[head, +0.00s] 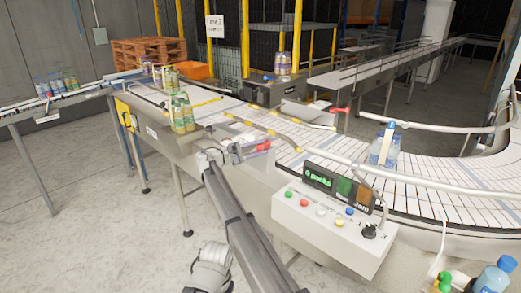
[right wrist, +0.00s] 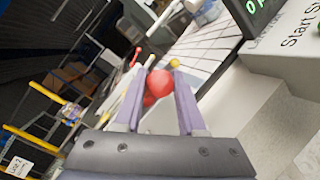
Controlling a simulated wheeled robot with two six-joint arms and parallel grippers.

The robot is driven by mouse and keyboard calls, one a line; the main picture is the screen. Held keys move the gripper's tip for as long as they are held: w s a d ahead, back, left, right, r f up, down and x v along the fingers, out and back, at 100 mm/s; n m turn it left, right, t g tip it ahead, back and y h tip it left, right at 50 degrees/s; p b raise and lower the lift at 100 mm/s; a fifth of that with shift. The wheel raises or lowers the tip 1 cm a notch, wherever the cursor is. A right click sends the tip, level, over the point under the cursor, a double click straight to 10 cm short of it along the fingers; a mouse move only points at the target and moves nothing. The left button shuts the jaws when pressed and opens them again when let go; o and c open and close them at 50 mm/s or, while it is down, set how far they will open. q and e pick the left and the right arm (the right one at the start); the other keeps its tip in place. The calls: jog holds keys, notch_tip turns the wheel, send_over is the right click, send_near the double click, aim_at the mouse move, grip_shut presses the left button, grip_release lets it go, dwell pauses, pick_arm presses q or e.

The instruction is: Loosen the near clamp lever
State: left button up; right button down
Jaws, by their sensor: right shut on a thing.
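The near clamp lever (head: 264,145) has a red knob and sits at the near edge of the conveyor, left of the control box. My right gripper (head: 246,151) is at it, with its fingers around the red end. In the right wrist view the red ball knob (right wrist: 159,83) lies between the two pale purple fingers of my right gripper (right wrist: 160,73), which are shut on it. The lever's shaft and pivot are mostly hidden.
A control box (head: 325,227) with coloured buttons and a lit display stands just right of my right gripper. A curved guide rail (head: 430,183) runs along the conveyor. Another red lever (head: 340,110) is across the belt. Bottle packs (head: 181,112) stand at the left.

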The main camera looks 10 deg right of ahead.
jog(key=shift+a+m+g, duration=0.15)
jog(key=shift+m+g, duration=0.15)
jog(key=shift+c, duration=2.4)
grip_release()
jog(key=shift+w, duration=0.1)
